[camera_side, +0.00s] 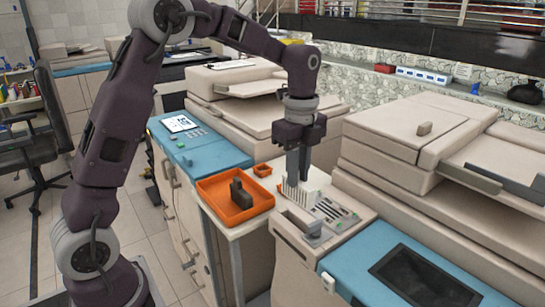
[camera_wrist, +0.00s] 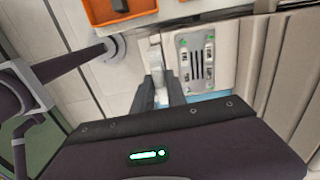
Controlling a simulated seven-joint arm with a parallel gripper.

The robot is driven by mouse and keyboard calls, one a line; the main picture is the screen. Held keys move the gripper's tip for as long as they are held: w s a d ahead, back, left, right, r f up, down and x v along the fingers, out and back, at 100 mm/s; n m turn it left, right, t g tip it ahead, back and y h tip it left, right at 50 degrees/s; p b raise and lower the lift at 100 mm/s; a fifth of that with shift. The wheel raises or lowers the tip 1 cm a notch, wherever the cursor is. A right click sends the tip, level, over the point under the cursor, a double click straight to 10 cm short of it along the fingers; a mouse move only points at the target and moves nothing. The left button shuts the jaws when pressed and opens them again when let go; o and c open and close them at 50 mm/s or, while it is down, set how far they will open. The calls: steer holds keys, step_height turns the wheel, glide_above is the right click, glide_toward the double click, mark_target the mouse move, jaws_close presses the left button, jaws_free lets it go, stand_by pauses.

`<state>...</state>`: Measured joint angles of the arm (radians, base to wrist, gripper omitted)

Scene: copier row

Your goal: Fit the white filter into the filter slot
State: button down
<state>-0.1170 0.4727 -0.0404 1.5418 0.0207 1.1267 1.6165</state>
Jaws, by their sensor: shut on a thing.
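My gripper (camera_side: 293,172) points down over the right end of the work surface, its fingers shut on the white filter (camera_side: 291,193), which has thin upright ribs. In the wrist view, the white filter (camera_wrist: 156,68) shows as a pale strip between and beyond the fingertips (camera_wrist: 160,85). A panel with dark parallel slots and green marks (camera_side: 335,211), which looks like the filter slot, is just right of the filter. The slotted panel also shows in the wrist view (camera_wrist: 196,62), right of the fingers. The filter appears outside the slots; whether its lower edge touches anything is unclear.
An orange tray (camera_side: 222,210) holding dark grey blocks (camera_side: 240,194) stands left of my gripper, with a small orange tray (camera_side: 262,170) behind it. A pale raised block (camera_side: 303,222) stands in front of the filter. A copier (camera_side: 415,135) rises on the right.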

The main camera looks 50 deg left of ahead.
steer(key=shift+d, duration=0.25)
steer(key=shift+f, duration=5)
steer(key=shift+f, duration=0.25)
steer(key=c, duration=1.3)
jaws_free()
steer(key=shift+o, duration=0.2)
